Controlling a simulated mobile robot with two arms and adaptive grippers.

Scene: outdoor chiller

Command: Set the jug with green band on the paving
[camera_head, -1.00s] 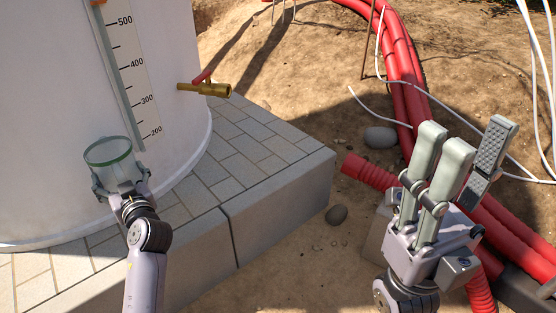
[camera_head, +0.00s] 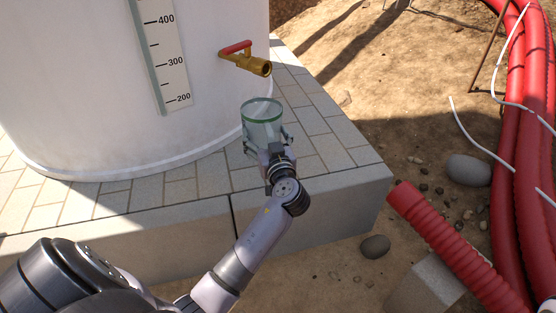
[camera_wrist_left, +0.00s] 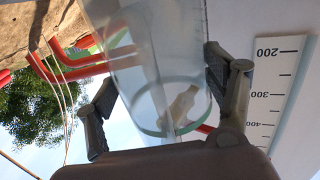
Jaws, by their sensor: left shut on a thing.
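The jug with green band (camera_head: 262,113) is clear glass with a green ring near its open top. It stands roughly upright in my left gripper (camera_head: 267,141), below and in front of the brass tap. The paving (camera_head: 187,192) lies under and around it in the head view; I cannot tell whether the jug's base touches it, as the gripper hides the base. In the left wrist view the jug (camera_wrist_left: 150,55) sits between the two fingers (camera_wrist_left: 162,98), which close on its sides. My right gripper is out of the head view.
A white tank (camera_head: 100,90) with a level scale (camera_head: 163,55) stands on the paving behind the jug. A brass tap (camera_head: 248,62) with red handle juts out above. The paving's stone edge (camera_head: 330,205) drops to dirt with stones and red pipes (camera_head: 440,240).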

